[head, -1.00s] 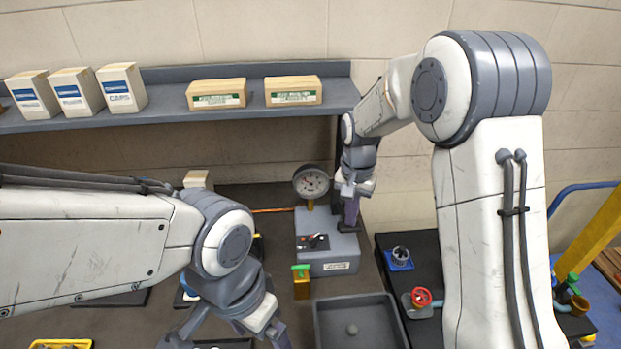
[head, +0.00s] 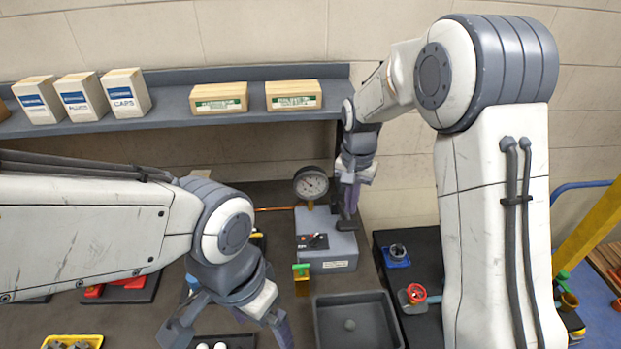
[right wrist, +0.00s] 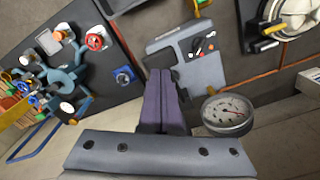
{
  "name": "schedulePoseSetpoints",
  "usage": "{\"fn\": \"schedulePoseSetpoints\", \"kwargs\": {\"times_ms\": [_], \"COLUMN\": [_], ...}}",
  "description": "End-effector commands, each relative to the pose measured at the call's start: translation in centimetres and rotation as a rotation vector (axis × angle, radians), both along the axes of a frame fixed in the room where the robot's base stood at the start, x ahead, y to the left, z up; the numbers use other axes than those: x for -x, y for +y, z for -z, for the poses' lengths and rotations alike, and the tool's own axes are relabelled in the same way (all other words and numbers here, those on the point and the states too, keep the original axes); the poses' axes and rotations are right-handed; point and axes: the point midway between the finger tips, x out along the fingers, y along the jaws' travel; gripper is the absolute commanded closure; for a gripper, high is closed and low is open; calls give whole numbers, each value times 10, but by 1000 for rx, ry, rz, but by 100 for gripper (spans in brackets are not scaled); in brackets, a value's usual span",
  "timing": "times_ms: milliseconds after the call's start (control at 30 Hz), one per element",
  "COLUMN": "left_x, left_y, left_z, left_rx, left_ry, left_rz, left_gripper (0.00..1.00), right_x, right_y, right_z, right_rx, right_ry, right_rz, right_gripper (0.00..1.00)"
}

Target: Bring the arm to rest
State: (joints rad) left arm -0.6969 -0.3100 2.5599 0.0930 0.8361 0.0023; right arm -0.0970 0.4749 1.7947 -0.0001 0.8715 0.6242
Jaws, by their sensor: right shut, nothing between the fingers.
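My right gripper (head: 346,212) is shut and empty. In the head view it hangs beside the pressure gauge (head: 311,183), above the right back part of the grey switch box (head: 328,262). In the right wrist view its two purple fingers (right wrist: 165,78) lie together, pointing at the edge of the switch box (right wrist: 208,70), with the gauge (right wrist: 228,112) to their right. My left gripper (head: 222,335) is at the bottom of the head view, its fingers spread apart over the bench near a dark tray with white round pieces. Its fingertips are partly cut off by the frame edge.
A shelf (head: 175,115) with cartons runs along the wall behind. A grey bin (head: 382,335) holding a small round piece stands in front of the switch box. A black board with a red-wheeled valve (head: 416,293) is to its right. A yellow tray (head: 95,339) is at lower left.

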Motion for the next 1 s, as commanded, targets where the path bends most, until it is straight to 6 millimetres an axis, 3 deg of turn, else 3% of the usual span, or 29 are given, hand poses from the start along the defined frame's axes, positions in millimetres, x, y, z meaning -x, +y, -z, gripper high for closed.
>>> {"fn": "schedulePoseSetpoints", "kwargs": {"times_ms": [433,533,667,800,900,1000], "left_x": [0,0,0,0,0,0], "left_y": [0,0,0,0,0,0], "left_z": [0,11,36,64,80,91], "left_rx": [0,0,0,0,0,0], "left_ry": [-1,-1,-1,0,0,0], "left_rz": [11,9,7,5,3,2], "left_gripper": [7,7,7,7,7,7], "right_x": [1,17,72,154,208,249], "right_y": [0,18,60,93,102,101], "right_z": [0,0,0,9,20,33], "right_rx": [0,-6,-21,-43,-56,-68], "right_ry": [0,-6,-17,-32,-41,-48], "right_rz": [-2,-82,-314,-638,-845,-1006], "right_gripper": [100,100,100,100,100,100]}}
